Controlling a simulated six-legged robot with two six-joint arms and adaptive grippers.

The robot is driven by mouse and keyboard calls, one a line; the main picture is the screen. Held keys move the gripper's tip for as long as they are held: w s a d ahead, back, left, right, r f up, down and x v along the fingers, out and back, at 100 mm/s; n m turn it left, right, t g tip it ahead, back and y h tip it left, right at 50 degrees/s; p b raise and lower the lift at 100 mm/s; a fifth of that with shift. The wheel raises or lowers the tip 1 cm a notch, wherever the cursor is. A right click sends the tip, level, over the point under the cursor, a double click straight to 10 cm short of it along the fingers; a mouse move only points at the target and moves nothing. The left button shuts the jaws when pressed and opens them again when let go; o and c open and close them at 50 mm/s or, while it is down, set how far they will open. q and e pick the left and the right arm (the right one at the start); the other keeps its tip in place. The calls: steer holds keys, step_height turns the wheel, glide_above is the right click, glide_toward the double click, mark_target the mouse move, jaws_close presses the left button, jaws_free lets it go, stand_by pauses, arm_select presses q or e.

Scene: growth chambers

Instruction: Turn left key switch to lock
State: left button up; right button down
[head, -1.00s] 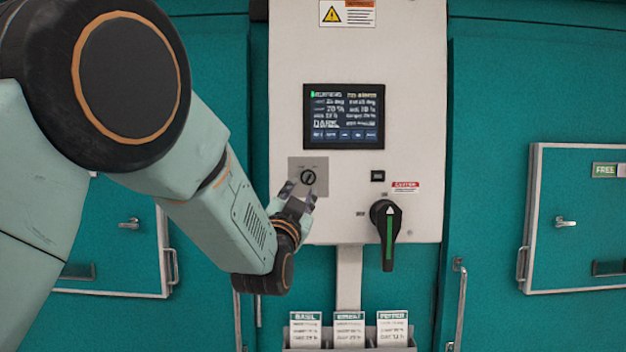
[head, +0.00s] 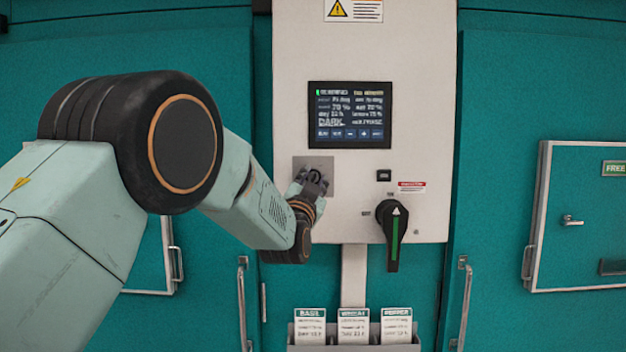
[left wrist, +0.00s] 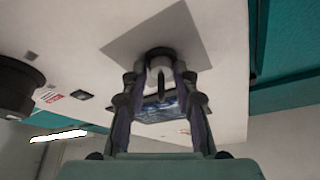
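The left key switch (head: 316,175) is a small dark round switch on a grey square plate (head: 327,164), low on the left of the white control panel (head: 293,60). My left gripper (head: 311,182) is at the switch and partly covers it. In the left wrist view, the two fingers of my left gripper (left wrist: 160,80) stand either side of the switch (left wrist: 160,62), apart from each other. Whether they touch it is hard to tell. The key's exact angle and the plate's markings are not readable. My right gripper is not in view.
A lit display (head: 349,115) is above the switch. A black rotary handle (head: 393,235) with a green stripe is at the panel's lower right, pointing down. A card holder (head: 353,348) with three cards hangs below. Teal chamber doors (head: 540,90) flank the panel.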

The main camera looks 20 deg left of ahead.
arm_select(q)
steer(key=shift+s+d+r, duration=0.1)
steer(key=shift+s, duration=0.15)
steer(key=c, duration=0.3)
jaws_close()
steer(key=shift+n+y+b, duration=0.6)
steer(key=shift+n+b, duration=0.4)
steer(key=n+y+b, duration=0.2)
steer(key=n+b, duration=0.1)
steer(key=n, duration=0.2)
steer(key=shift+f, duration=0.2)
steer(key=n+y+b, duration=0.1)
steer(key=n+y, duration=0.2)
steer(key=n, duration=0.2)
steer(key=shift+r+g, duration=0.1)
steer(key=shift+g, duration=0.3)
steer(key=shift+n+g+y, duration=0.4)
steer(key=shift+n+y, duration=0.1)
steer(key=shift+n, duration=0.85)
steer(key=shift+n+g+y, duration=0.4)
steer(key=shift+n+y, duration=0.1)
steer(key=shift+n, duration=0.85)
